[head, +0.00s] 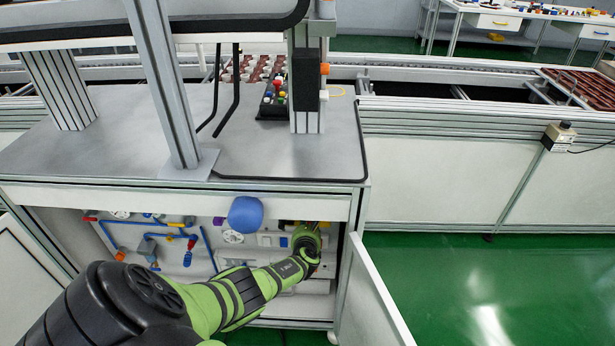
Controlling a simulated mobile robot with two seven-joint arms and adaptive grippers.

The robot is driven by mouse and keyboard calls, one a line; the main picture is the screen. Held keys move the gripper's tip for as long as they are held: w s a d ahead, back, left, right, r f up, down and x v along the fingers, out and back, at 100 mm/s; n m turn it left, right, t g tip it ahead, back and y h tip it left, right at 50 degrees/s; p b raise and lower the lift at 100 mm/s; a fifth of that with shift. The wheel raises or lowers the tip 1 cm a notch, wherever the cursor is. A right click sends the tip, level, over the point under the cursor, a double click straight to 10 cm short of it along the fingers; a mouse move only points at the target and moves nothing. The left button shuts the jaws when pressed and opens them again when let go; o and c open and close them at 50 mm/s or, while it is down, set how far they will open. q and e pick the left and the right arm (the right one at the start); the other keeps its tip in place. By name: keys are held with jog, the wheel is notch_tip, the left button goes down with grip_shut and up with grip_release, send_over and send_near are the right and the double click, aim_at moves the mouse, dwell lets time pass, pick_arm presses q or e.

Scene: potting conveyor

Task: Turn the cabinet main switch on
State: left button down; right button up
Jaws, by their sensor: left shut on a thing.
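The open cabinet (345,200) under the grey worktop shows its inner panel. My left arm reaches in from the lower left. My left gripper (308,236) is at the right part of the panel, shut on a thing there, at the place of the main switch. The gripper hides the switch, so I cannot see its handle or which way it is turned. A bit of yellow shows just above the gripper. My right gripper is not in view.
The cabinet door (380,295) stands open at the right. A blue rounded object (245,215) sits at the cabinet's upper edge. Blue tubing and valves (150,235) fill the panel's left. The worktop (300,155) overhangs above. Green floor at the right is clear.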

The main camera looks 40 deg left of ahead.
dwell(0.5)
pick_arm(q)
jog(key=c, duration=1)
grip_release()
jog(key=shift+c, duration=0.2)
jog(key=v, duration=1.2)
